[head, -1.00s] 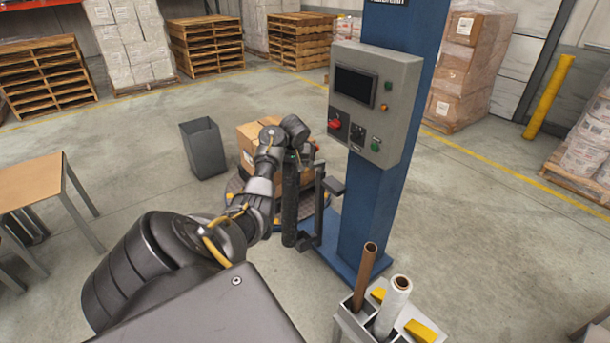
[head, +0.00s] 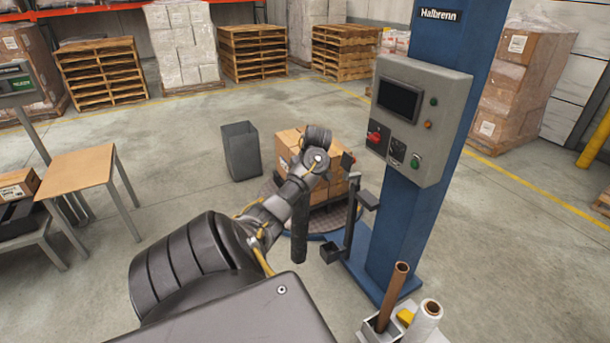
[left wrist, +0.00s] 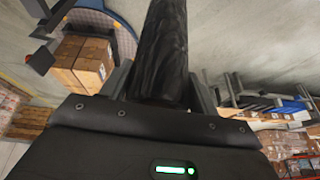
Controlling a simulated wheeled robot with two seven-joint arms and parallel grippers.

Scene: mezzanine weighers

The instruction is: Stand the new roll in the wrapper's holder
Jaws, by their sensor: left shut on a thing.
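My left gripper (head: 306,184) is shut on a black roll (head: 300,230), which hangs nearly upright below it in the head view. In the left wrist view the roll (left wrist: 163,50) runs up from between the fingers (left wrist: 155,85). The wrapper's holder (head: 351,212) is a dark upright with a small bracket (head: 331,253) at its foot, beside the blue mast (head: 415,205). The roll is left of the holder in the picture, with a gap between them. I see nothing standing on the bracket. My right gripper is not in view.
Boxes (head: 290,143) stand on the round turntable (head: 330,222) behind the roll. A grey bin (head: 241,150) stands left of them. A rack at the bottom right holds a brown tube (head: 393,295) and a white roll (head: 426,318). A table (head: 80,172) is at left.

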